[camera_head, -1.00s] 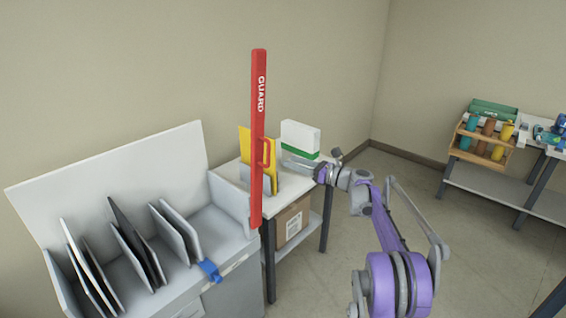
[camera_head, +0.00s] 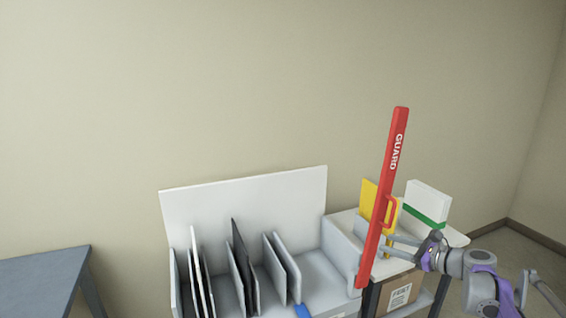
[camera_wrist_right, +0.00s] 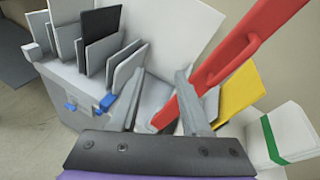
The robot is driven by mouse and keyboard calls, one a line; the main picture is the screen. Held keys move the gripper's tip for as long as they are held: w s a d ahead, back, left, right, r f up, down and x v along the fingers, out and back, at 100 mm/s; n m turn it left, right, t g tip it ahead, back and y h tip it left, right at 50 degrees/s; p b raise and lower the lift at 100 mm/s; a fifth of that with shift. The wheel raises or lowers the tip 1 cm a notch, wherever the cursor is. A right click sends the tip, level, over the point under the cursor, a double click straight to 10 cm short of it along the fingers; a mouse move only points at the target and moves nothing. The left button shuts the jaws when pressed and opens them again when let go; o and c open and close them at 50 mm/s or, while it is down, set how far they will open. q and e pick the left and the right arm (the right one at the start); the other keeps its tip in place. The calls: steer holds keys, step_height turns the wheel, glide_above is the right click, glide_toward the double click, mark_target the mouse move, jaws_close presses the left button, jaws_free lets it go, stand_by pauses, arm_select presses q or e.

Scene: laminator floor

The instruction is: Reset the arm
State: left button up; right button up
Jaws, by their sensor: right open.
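My right gripper (camera_head: 392,246) is open, beside the side table, near the red bar marked GUARD (camera_head: 396,150). The guard stands raised and has a red handle (camera_head: 390,209) on its side. In the right wrist view the gripper's two grey fingers (camera_wrist_right: 160,88) are spread with nothing held between them. There the red guard (camera_wrist_right: 262,38) runs diagonally behind the right-hand finger, which hides part of it. I cannot tell how far the fingers are from the guard. My left gripper is in neither view.
A grey machine with a white back panel (camera_head: 245,190) holds several upright boards (camera_head: 244,265). A blue clip (camera_head: 302,311) is on its front. A side table (camera_head: 455,238) bears a yellow sheet (camera_head: 368,198) and a white-green pack (camera_head: 428,200), with a carton (camera_head: 400,292) below. A blue-grey table (camera_head: 40,275) stands left.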

steer(key=s+a+f+n+g+h, duration=0.2)
steer(key=s+a+f+n+g, duration=0.1)
steer(key=s+a+n, duration=0.45)
steer(key=s+a+f+n+g+h, duration=0.25)
steer(key=s+a+n, duration=0.25)
steer(key=s+a, duration=0.45)
steer(key=s+f+n+h, duration=0.1)
steer(key=s+f+n, duration=0.2)
steer(key=s, duration=0.4)
steer(key=s+d+f+n+h, duration=0.1)
steer(key=s+f+n, duration=0.3)
steer(key=s, duration=0.4)
steer(key=s+f+n+g+h, duration=0.1)
steer(key=s+f+n+h, duration=0.1)
steer(key=s+f+n, duration=0.2)
steer(key=s+n, duration=0.2)
steer(key=s, duration=0.2)
steer(key=shift+d+f+h, duration=0.25)
steer(key=shift+h, duration=0.1)
